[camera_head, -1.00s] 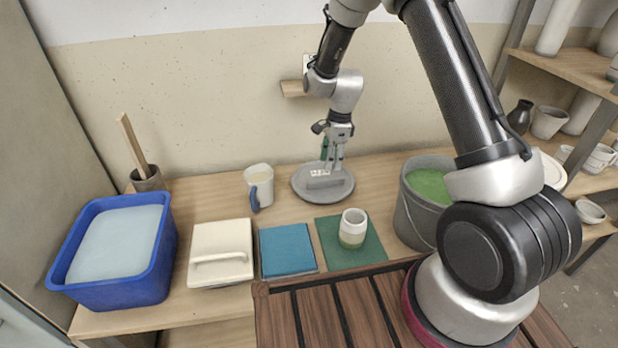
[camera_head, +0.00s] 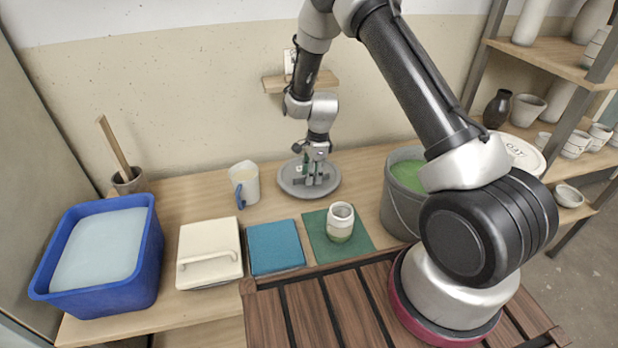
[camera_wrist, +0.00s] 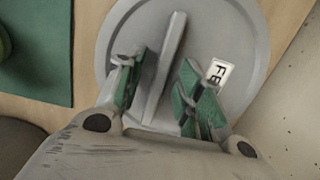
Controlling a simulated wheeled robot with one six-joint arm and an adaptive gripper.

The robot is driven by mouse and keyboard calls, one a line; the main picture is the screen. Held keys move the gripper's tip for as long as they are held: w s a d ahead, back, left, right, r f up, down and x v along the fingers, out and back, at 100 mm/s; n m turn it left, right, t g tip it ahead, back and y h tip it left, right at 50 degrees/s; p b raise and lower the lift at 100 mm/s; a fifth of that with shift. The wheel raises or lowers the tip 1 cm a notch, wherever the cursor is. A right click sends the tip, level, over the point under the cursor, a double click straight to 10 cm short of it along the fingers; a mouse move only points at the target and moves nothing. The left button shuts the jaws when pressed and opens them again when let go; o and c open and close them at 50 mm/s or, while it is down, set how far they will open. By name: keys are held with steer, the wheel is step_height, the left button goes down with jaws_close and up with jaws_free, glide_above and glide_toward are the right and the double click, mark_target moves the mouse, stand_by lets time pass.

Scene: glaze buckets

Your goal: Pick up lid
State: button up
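A round grey lid (camera_head: 290,183) lies flat on the wooden table near the wall, left of the grey bucket (camera_head: 394,205) of green glaze. In the wrist view the lid (camera_wrist: 235,35) has a straight raised bar handle (camera_wrist: 172,50) and a white label, partly hidden, reading "FE". My gripper (camera_head: 312,180) is over the lid, pointing down. In the wrist view my gripper (camera_wrist: 160,72) is open, with its green-padded fingers on either side of the handle.
A white-and-green cup (camera_head: 341,222) stands on a green tile (camera_head: 360,241). A blue-handled mug (camera_head: 245,185) stands left of the lid.

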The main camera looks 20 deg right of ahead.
steer(key=shift+f, duration=0.1)
steer(key=shift+c, duration=0.2)
jaws_close()
